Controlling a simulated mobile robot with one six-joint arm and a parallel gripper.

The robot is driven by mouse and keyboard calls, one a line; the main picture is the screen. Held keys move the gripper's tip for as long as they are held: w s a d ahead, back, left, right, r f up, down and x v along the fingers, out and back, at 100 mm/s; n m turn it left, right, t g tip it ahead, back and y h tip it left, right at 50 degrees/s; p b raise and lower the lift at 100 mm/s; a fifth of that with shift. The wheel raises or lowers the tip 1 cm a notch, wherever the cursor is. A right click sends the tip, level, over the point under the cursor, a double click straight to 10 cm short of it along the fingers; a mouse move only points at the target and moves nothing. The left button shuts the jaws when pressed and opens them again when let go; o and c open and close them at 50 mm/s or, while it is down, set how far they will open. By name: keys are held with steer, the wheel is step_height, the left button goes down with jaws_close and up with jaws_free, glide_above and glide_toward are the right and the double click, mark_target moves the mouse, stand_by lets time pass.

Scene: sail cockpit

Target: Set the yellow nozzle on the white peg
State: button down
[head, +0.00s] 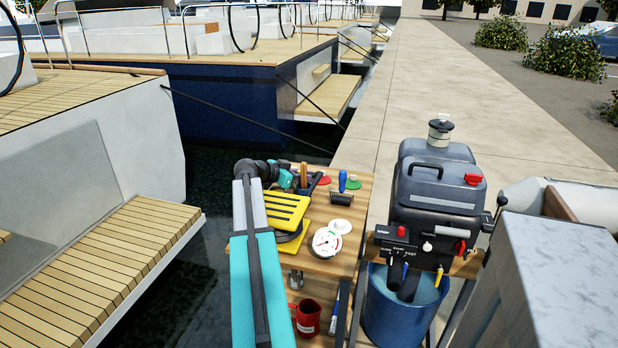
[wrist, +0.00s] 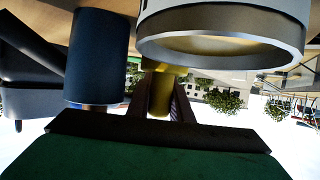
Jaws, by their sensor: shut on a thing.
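My gripper (head: 304,181) is at the far left part of the wooden table. In the wrist view its brownish fingers (wrist: 160,110) are shut on the yellow nozzle (wrist: 159,94). The nozzle is hard to pick out in the head view. No white peg is clear. Small white pieces show at a red disc (head: 324,181) and a green disc (head: 354,184), just right of my gripper, but I cannot tell whether either is the peg. The nozzle appears apart from any peg.
In the wrist view a blue cylinder (wrist: 98,58) and a large pale ring (wrist: 222,52) are close by. An outboard motor (head: 437,190) stands right.

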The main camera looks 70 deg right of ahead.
steer(key=shift+f, duration=0.15)
steer(key=c, duration=1.9)
jaws_free()
steer(key=shift+o, duration=0.2)
steer(key=shift+r, duration=0.25)
steer(key=v, duration=1.2)
steer(key=shift+o, duration=0.2)
